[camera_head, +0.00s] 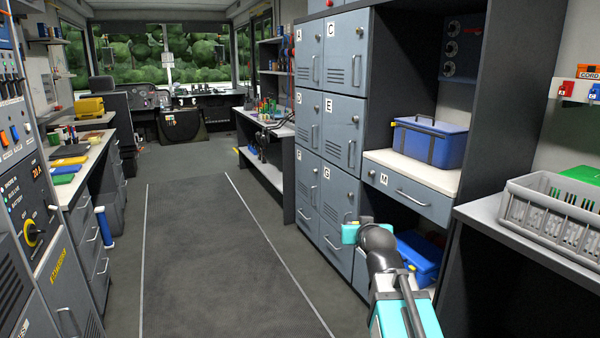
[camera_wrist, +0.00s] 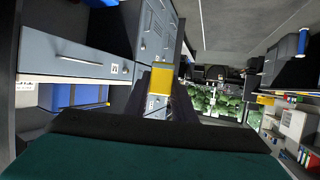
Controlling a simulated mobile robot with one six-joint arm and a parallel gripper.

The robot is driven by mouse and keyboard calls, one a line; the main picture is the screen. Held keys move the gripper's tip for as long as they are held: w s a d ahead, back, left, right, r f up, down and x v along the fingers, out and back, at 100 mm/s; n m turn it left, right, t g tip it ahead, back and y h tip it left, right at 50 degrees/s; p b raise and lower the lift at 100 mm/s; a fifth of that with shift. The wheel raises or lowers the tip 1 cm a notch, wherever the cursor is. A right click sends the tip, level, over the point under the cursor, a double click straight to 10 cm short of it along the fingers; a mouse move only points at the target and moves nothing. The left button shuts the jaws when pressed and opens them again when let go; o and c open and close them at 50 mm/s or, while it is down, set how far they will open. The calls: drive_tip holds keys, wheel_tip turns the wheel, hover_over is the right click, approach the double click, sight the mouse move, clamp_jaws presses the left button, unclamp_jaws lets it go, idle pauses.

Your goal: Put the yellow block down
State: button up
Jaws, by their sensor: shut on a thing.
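The yellow block (camera_wrist: 159,79) shows in the wrist view, between the dark fingers of my gripper (camera_wrist: 160,84). My gripper is shut on it and holds it up in front of the cabinets, clear of any surface that I can see. In the head view my arm reaches up from the lower right, in front of the lower lockers. There its own joint hides the fingers, and the block cannot be made out for certain.
Grey lockers (camera_head: 343,130) stand behind my arm. Right of them is a white counter (camera_head: 385,159) with a blue toolbox (camera_head: 430,142), above drawer M (camera_head: 405,193). A grey crate (camera_head: 545,210) stands on the right-hand bench. The aisle floor (camera_head: 220,270) on the left is clear.

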wheel_tip(320, 180, up, 16)
drive_tip(key=p, duration=1.5)
drive_tip(key=shift+f, duration=0.1)
wheel_tip(320, 180, up, 17)
drive_tip(key=p, duration=1.7)
drive_tip(key=shift+a, duration=0.1)
